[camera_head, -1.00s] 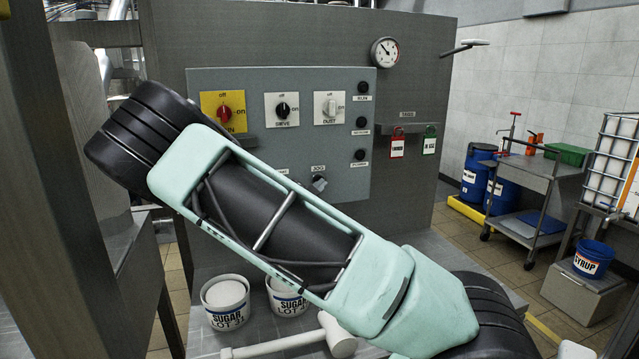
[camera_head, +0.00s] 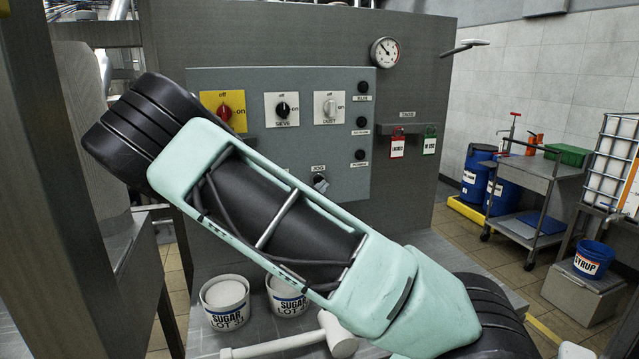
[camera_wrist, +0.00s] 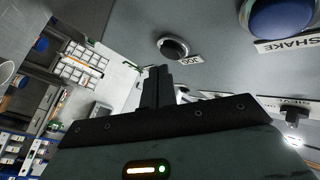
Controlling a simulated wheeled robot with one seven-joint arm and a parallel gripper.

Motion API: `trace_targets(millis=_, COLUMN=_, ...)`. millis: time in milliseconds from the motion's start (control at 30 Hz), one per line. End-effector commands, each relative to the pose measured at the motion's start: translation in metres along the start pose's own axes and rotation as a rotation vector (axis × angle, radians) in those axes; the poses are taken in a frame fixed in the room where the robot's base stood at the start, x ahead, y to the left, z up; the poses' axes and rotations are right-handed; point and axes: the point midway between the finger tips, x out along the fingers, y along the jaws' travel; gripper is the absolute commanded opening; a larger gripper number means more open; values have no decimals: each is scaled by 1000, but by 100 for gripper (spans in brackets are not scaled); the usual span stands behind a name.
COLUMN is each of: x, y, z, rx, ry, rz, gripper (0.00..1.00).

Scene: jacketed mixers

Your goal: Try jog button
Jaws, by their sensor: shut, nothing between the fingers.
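The jog button (camera_head: 320,184) is a small dark round part low on the grey control panel (camera_head: 350,82), below a JOG label. In the head view it sits just above the edge of my arm. It also shows in the wrist view as a dark button in a pale metal ring (camera_wrist: 173,47) beside its JOG label. My gripper (camera_wrist: 158,72) is shut and empty. Its fingertips appear just below the jog button in the wrist picture, and a gap shows between them. In the head view my arm hides the lower panel, and I cannot make out my gripper there.
A large blue SHAKE button (camera_wrist: 282,17) is close by in the wrist view. The panel also carries a red switch on yellow (camera_head: 225,112), SIEVE (camera_head: 283,108) and DUST (camera_head: 330,107) switches. Sugar tubs (camera_head: 225,300) and a pale mallet (camera_head: 337,335) are on the bench below.

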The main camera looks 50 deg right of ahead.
Motion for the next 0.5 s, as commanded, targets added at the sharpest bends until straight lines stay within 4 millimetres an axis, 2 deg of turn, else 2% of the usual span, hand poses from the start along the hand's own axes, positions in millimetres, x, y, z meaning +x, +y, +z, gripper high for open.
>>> trace_targets(millis=333, x=-2, y=1, z=-1, rx=-1, ry=-1, rz=0, gripper=0)
trace_targets(millis=500, x=-12, y=8, z=-8, rx=-2, ry=-1, rz=-1, gripper=0)
